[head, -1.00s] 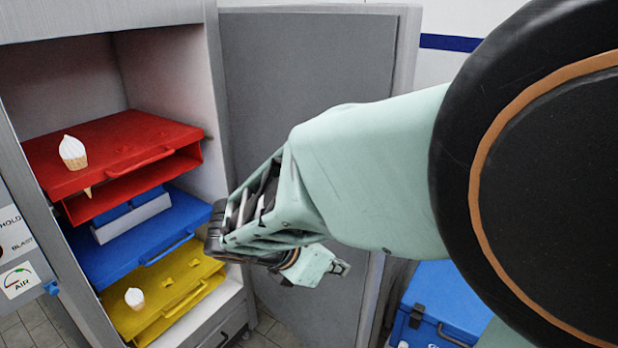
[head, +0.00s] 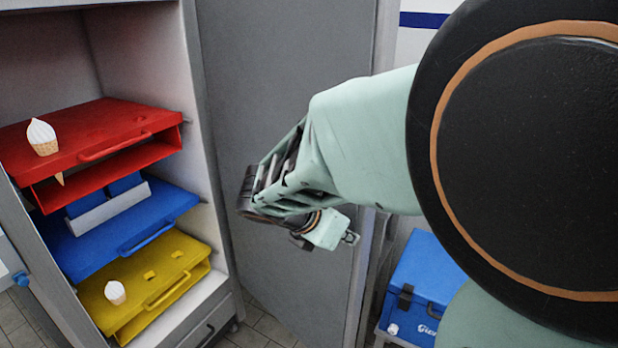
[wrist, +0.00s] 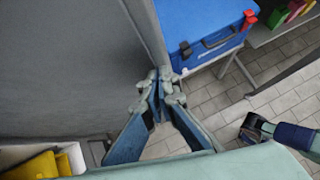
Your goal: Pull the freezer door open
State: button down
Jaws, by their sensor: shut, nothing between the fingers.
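The freezer door (head: 290,90) stands wide open to the right of the cabinet, with its grey inner face showing. In the wrist view the door (wrist: 60,70) fills the left side, and its free edge runs down near the fingers. My gripper (head: 343,237) is in front of the inner face, close to the free edge. In the wrist view its fingertips (wrist: 158,88) are together with nothing between them. I cannot tell whether they touch the door. The outer side of the door and its handle are hidden.
The freezer cabinet holds red (head: 110,125), blue (head: 120,235) and yellow (head: 175,265) trays, with ice cream cones on the red and yellow ones. A blue cool box (head: 425,270) stands beyond the door's edge. Tiled floor (wrist: 215,95) shows beyond the fingers.

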jog(key=w+d+n+p, duration=0.1)
jog(key=w+d+p, duration=0.3)
jog(key=w+d, duration=0.8)
jog(key=shift+w+d+t+y, duration=0.3)
jog(key=shift+w+d, duration=0.1)
jog(key=shift+d, duration=0.3)
jog(key=shift+a, duration=0.1)
